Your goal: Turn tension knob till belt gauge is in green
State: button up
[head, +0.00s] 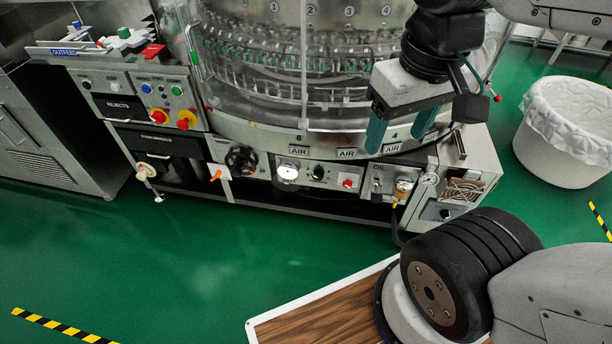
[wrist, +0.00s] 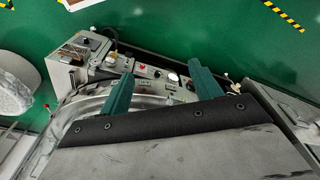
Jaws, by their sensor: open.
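A white round gauge (head: 288,172) sits on the washer's low front panel; its needle and coloured zones are too small to read. A small black knob (head: 318,172) is just right of it, and a larger black handwheel (head: 241,158) is to its left. I cannot read which one is the tension knob. My gripper (head: 396,143) is open and empty, with green fingers pointing down, in front of the washer's right side, up and right of the gauge. In the wrist view the gauge (wrist: 173,77) shows between the fingers, beyond the tips.
A red knob (head: 347,183) and a small dial (head: 429,180) are farther right on the washer. A control panel (head: 158,93) with buttons stands at left. A lined white bin (head: 566,130) is at right.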

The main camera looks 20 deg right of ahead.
jog(key=w+a+f+g+y, duration=0.1)
jog(key=w+a+f+g, duration=0.15)
jog(key=w+f, duration=0.8)
jog(key=w+a+f+g, duration=0.2)
jog(key=w+a+f, duration=0.2)
jog(key=w+f, duration=0.6)
jog(key=w+a+f+m+t, duration=0.15)
jog(key=w+f, duration=0.35)
jog(key=f, duration=0.8)
jog(key=w+a+f+m+t, duration=0.15)
jog(key=w+f, duration=0.35)
jog(key=f, duration=0.7)
jog(key=m+t+h, duration=0.4)
jog(key=t+h, duration=0.8)
jog(key=t, duration=0.2)
send_near(317, 178)
jog(key=x, duration=0.8)
jog(key=shift+w+d, duration=0.2)
jog(key=c, duration=1)
